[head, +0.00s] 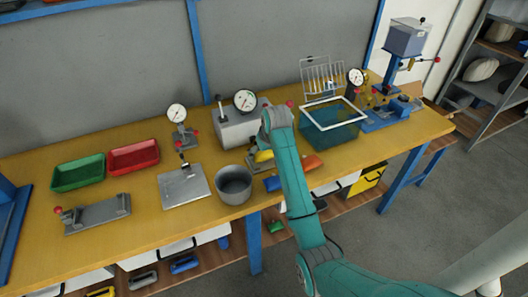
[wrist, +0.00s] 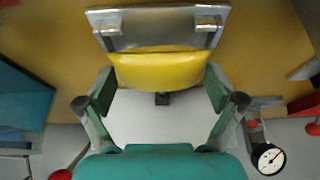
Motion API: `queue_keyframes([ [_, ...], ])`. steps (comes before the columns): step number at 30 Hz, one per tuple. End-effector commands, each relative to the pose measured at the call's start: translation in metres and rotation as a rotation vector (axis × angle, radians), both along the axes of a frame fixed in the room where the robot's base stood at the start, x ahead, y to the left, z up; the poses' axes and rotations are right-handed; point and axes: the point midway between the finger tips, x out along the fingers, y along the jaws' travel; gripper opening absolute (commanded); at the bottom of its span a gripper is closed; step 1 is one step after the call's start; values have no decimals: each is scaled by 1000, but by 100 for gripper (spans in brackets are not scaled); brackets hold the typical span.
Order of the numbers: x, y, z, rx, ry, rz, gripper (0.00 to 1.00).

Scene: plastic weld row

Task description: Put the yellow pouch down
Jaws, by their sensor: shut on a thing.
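The yellow pouch (wrist: 158,70) is between the two fingers of my gripper (wrist: 160,88) in the wrist view, and the fingers are shut on it. In the head view a small part of the pouch (head: 263,156) shows beside my teal arm, over the workbench; the arm hides the rest and most of my gripper. A grey metal piece with two raised blocks (wrist: 158,28) lies right beyond the pouch in the wrist view. I cannot tell whether the pouch touches it or the bench.
A grey box with a dial gauge (head: 236,128) stands behind my gripper. A grey round pot (head: 234,185) is to its left, a blue-green open bin (head: 334,130) to its right. Blue (head: 272,184) and orange (head: 312,162) items lie close by. Green (head: 78,175) and red (head: 134,157) trays sit left.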

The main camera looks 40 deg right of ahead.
Motion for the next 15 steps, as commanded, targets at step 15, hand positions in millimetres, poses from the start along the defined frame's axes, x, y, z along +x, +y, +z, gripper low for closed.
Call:
queue_keyframes([
  [15, 0, 0, -10, 0, 0, 0, 100],
])
